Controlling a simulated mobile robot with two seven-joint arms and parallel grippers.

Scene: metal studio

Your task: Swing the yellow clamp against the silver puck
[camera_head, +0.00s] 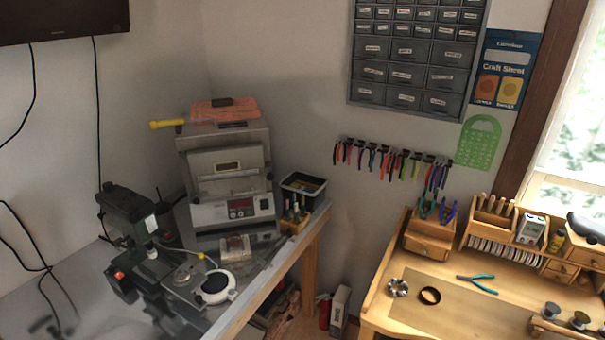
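A thin yellow piece (207,259), which looks like the clamp, stands out beside the black machine on the grey bench at left. A small round silver piece (183,277), possibly the puck, sits on a grey plate just below and left of it. The two look apart, though they are too small to judge contact surely. A white ring with a dark centre (215,288) lies right of the silver piece. Neither of my grippers shows in the head view.
The black machine (130,228) stands on the grey bench (263,285). A kiln (228,175) with a yellow handle (166,123) stands behind. A black bin (303,187) is at its right. A wooden workbench (450,315) with tools is at far right.

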